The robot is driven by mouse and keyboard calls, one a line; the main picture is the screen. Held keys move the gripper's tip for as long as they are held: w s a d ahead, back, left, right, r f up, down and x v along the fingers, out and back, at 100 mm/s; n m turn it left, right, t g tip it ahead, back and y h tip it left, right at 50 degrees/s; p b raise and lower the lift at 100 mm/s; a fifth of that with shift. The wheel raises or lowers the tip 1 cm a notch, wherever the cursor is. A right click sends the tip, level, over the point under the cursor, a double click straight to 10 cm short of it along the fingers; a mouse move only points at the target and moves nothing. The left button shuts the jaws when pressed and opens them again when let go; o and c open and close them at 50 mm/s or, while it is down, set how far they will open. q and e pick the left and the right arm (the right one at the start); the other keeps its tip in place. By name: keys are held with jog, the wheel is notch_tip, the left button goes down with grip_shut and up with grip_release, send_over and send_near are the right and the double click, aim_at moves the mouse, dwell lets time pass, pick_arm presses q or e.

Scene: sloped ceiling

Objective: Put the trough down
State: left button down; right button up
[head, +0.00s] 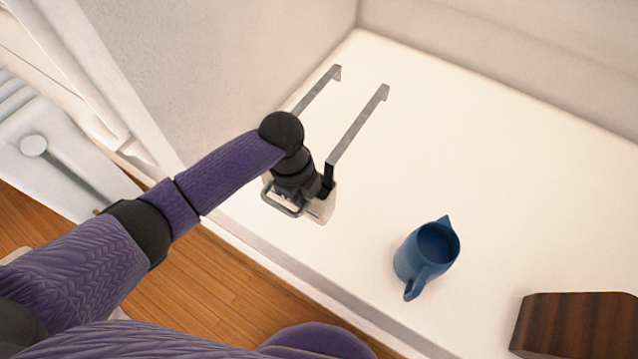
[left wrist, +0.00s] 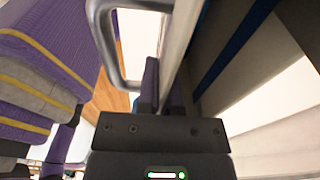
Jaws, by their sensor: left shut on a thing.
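The trough (head: 322,211) shows as a pale, boxy piece with two long grey metal strips that run up and right and end in small hooks. My left gripper (head: 305,191) is shut on it, over the white surface near its front left edge. The gripper and wrist hide much of the trough. I cannot tell whether its underside touches the surface. In the left wrist view, a metal loop (left wrist: 106,40) and the dark fingers (left wrist: 160,85) show close up; the grip itself is unclear. My right gripper is not in view.
A blue pitcher (head: 427,255) stands on the white surface (head: 480,150), right of the trough. A dark wooden block (head: 578,325) is at the lower right. Walls close off the back and left. The middle and back right of the surface are clear. Wooden floor (head: 215,290) lies in front.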

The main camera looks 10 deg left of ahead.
aim_at(304, 215)
pick_arm(q)
notch_tip(304, 215, down, 7)
jog(key=b, duration=0.3)
jog(key=shift+r, duration=0.15)
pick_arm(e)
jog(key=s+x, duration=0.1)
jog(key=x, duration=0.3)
pick_arm(q)
jog(key=shift+r, duration=0.25)
jog(key=c, duration=1.2)
grip_release()
jog(key=shift+f, duration=0.15)
jog(key=o, duration=0.4)
jog(key=r+p, duration=0.2)
jog(key=r, duration=0.2)
jog(key=a+r+p, duration=0.1)
jog(key=r+p, duration=0.1)
jog(key=r, duration=0.2)
jog(key=r+p, duration=0.3)
jog(key=r, duration=0.1)
jog(key=shift+w+a+r, duration=0.2)
jog(key=shift+w+a, duration=0.05)
jog(key=shift+f, duration=0.1)
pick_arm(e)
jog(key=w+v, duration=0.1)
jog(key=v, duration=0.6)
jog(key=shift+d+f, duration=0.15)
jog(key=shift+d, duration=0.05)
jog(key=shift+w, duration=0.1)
